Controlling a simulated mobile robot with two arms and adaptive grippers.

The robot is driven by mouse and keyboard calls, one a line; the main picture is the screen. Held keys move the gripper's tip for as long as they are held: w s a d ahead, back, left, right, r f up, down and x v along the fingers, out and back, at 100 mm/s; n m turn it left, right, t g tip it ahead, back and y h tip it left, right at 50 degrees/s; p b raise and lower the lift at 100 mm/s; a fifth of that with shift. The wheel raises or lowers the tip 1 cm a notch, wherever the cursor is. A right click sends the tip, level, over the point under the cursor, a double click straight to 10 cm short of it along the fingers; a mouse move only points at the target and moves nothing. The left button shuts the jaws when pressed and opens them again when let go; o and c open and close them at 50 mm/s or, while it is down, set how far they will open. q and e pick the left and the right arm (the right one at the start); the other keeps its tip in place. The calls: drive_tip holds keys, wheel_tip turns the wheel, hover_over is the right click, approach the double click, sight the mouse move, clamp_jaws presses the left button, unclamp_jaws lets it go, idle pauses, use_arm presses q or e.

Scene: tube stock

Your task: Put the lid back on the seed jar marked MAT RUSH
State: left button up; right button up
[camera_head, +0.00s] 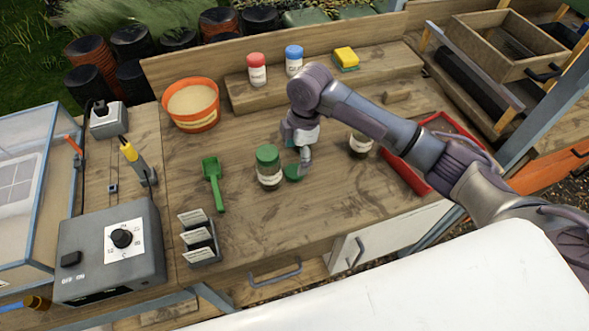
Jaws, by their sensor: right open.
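A green lid (291,174) lies on the wooden bench. My right gripper (304,163) is low over the bench at the lid's right side, open; I cannot tell whether it touches the lid. A jar with a green lid on (268,168) stands upright just left of the loose lid. Another jar (361,145) with a pale label stands to the right, its top hidden behind my right arm. The jar labels are too small to read, so I cannot tell which is marked MAT RUSH. My left gripper is not in view.
A green scoop (213,183) and a packet holder (198,238) lie to the left. An orange pot (191,104) stands behind. A red tray (405,168) lies right, partly under my arm. Red-capped (257,70) and blue-capped (294,60) bottles stand on the back shelf. The front middle bench is clear.

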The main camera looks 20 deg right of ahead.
sight(295, 171)
drive_tip(key=shift+f, duration=0.15)
drive_tip(key=shift+f, duration=0.2)
drive_tip(key=f, duration=0.2)
drive_tip(key=f+p, duration=0.1)
drive_tip(key=shift+s+a+f+p, duration=0.1)
drive_tip(key=shift+a+f+p, duration=0.1)
drive_tip(key=shift+f+p, duration=0.15)
drive_tip(key=shift+f, duration=0.5)
drive_tip(key=c, duration=0.8)
